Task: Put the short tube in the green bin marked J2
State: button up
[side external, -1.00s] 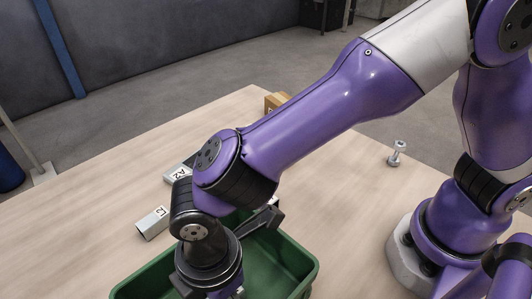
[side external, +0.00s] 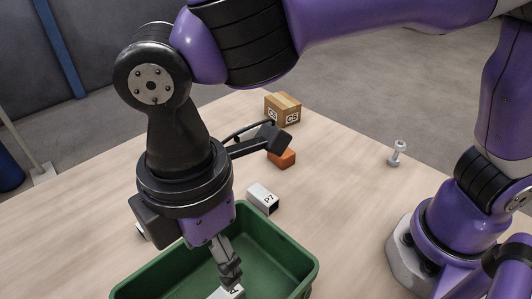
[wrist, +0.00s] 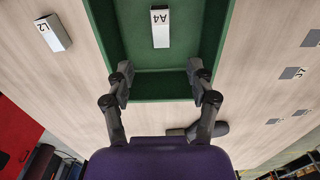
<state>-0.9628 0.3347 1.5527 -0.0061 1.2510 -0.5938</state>
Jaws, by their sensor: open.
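A pale grey tube labelled A4 (wrist: 160,27) lies on the floor of the green bin (wrist: 102,22). In the side view the tube (side external: 228,292) shows only in part, below my fingers, and the bin (side external: 290,245) is cut off at the bottom. My gripper (wrist: 159,80) is open and empty, pointing down over the bin, with its fingers apart in the wrist view. In the side view my gripper (side external: 230,277) appears above the tube. No J2 marking can be read on the bin.
A tube labelled L2 (wrist: 52,33) lies beside the bin. A tube labelled P7 (side external: 263,198), an orange block (side external: 282,158) and a cardboard box (side external: 283,108) stand behind the bin. A bolt-like part (side external: 397,153) stands at the right. The table between is clear.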

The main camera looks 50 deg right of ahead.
jog(key=w+d+r+m+t+y, duration=0.15)
jog(key=d+m, duration=0.25)
jog(key=d, duration=0.4)
jog(key=w+d+r+m+t, duration=0.1)
jog(key=w+d+r+m, duration=0.2)
jog(key=d+m, duration=0.35)
jog(key=s+d+f+m+t+h, duration=0.1)
jog(key=s+d+m+t, duration=0.2)
jog(key=d+m, duration=0.4)
jog(key=d, duration=0.6)
jog(key=shift+s+d, duration=0.4)
